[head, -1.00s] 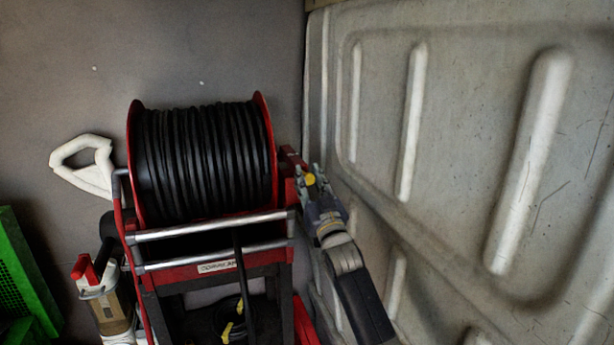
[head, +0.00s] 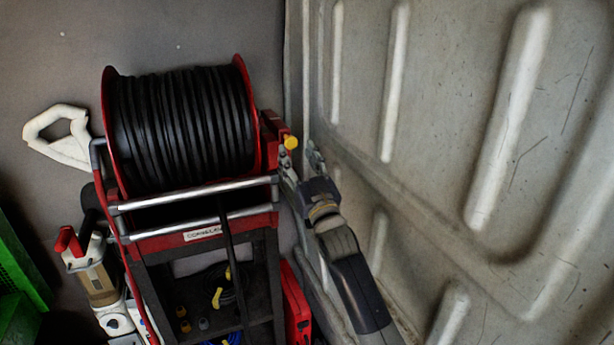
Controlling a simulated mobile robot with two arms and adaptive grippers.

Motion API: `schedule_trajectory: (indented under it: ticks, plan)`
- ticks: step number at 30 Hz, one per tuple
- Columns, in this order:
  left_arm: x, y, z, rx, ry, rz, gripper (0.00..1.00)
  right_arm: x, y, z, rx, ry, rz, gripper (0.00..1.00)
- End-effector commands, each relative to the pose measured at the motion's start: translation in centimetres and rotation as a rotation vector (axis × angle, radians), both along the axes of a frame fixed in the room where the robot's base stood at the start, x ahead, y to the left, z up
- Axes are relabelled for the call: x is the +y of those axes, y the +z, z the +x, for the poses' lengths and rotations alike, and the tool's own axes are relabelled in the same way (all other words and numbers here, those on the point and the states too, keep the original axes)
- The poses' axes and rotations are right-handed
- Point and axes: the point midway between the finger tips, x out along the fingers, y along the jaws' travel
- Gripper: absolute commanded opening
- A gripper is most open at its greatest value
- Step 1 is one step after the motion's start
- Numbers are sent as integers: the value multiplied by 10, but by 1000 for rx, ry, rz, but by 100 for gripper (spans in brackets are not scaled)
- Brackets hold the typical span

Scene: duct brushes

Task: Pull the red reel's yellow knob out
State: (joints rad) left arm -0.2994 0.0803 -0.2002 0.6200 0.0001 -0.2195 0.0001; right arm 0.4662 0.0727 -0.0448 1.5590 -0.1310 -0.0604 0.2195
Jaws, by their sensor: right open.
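The red reel (head: 107,130) stands on its frame left of centre in the head view, wound with thick black hose (head: 180,130). Its yellow knob (head: 291,142) sits at the right side of the reel's red frame, near the grey wall. My right gripper (head: 300,160) is open, with its two fingers spread just below the knob, one to the left and one to the right. The knob shows clear above the fingers, and I cannot tell whether they touch it. My left gripper is not in view.
The ribbed grey wall panel (head: 430,120) stands close on the right of my right arm. A white handle (head: 62,138) and a red-topped canister (head: 98,280) are left of the reel. A green crate (head: 22,262) is at the far left. A shelf below the reel holds small items.

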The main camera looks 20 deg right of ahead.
Motion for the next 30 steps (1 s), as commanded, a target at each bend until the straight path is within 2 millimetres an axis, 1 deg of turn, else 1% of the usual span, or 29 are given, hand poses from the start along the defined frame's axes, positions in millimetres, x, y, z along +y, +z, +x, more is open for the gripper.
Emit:
schedule_trajectory:
  ticks: [1, 6, 9, 12, 18, 28, 30]
  plan:
    - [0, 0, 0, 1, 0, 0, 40, -1, -6, -11, 2, 0, -1, 47]
    - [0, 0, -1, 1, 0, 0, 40, -2, -17, -40, 1, 0, -1, 47]
    - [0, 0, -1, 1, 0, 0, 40, -2, -23, -53, 2, 0, 0, 47]
    - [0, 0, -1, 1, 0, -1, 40, -2, -25, -61, 1, 0, 0, 47]
    - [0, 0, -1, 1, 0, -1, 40, -3, -27, -66, -1, 0, 0, 47]
    - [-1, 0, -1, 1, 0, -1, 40, -3, -27, -66, -1, 0, 0, 47]
    - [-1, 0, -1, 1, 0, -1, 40, -2, -31, -65, 7, 0, 0, 47]
